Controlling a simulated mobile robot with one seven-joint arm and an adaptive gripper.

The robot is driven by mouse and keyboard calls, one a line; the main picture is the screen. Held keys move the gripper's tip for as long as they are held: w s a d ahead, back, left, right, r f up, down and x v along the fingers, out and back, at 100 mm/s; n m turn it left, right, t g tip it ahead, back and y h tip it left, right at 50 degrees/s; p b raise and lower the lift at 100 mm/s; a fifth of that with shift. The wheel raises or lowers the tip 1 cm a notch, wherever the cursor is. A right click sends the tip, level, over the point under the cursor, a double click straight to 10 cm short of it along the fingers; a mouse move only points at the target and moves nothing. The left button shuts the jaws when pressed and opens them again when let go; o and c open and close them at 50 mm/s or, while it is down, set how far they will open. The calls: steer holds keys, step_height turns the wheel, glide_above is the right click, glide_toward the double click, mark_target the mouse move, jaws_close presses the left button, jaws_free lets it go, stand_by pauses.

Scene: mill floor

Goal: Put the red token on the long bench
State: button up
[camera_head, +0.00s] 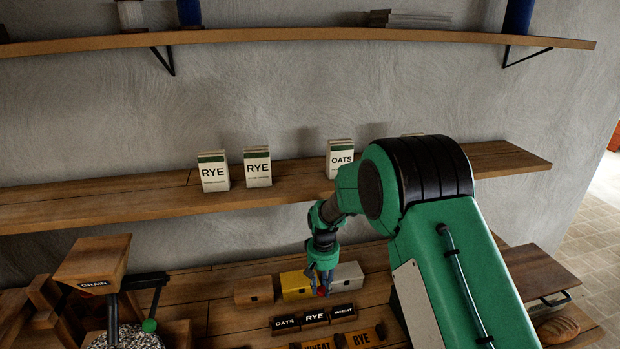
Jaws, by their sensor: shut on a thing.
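My gripper (322,284) reaches down over the long bench (205,292), the wooden surface along the wall at the bottom. It is shut on the red token (321,291), of which only a small red patch shows between and below the fingers. The token is in front of the gap between a yellow box (296,285) and a pale grey box (347,275). I cannot tell whether it touches the bench. My arm covers the bench to the right.
A brown box (254,291) stands left of the yellow one. Black OATS (285,323), RYE (314,317) and WHEAT (343,311) signs lie in front. A grain mill (95,262) fills the left. A shelf (120,207) with labelled bags runs above.

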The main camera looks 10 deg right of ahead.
steer(key=shift+d, duration=0.1)
steer(key=shift+m, duration=0.4)
steer(key=s+d, duration=0.2)
steer(key=d, duration=0.1)
steer(key=s+d+r+p, duration=0.1)
steer(key=s+d, duration=0.1)
steer(key=s+d+r, duration=0.1)
steer(key=s+d, duration=0.1)
steer(key=d, duration=0.1)
steer(key=shift+d+r+p, duration=0.1)
steer(key=shift+d+p, duration=0.25)
steer(key=s+d+r+p, duration=0.1)
steer(key=s+d, duration=0.4)
steer(key=s, duration=0.3)
steer(key=s+d+r+m+p, duration=0.1)
steer(key=s+d+r+p, duration=0.1)
steer(key=s+d, duration=0.4)
steer(key=s+d+r+m+p, duration=0.1)
steer(key=s+d, duration=0.4)
steer(key=s, duration=0.7)
steer(key=shift+d+r+p, duration=0.2)
steer(key=shift+d+p, duration=0.1)
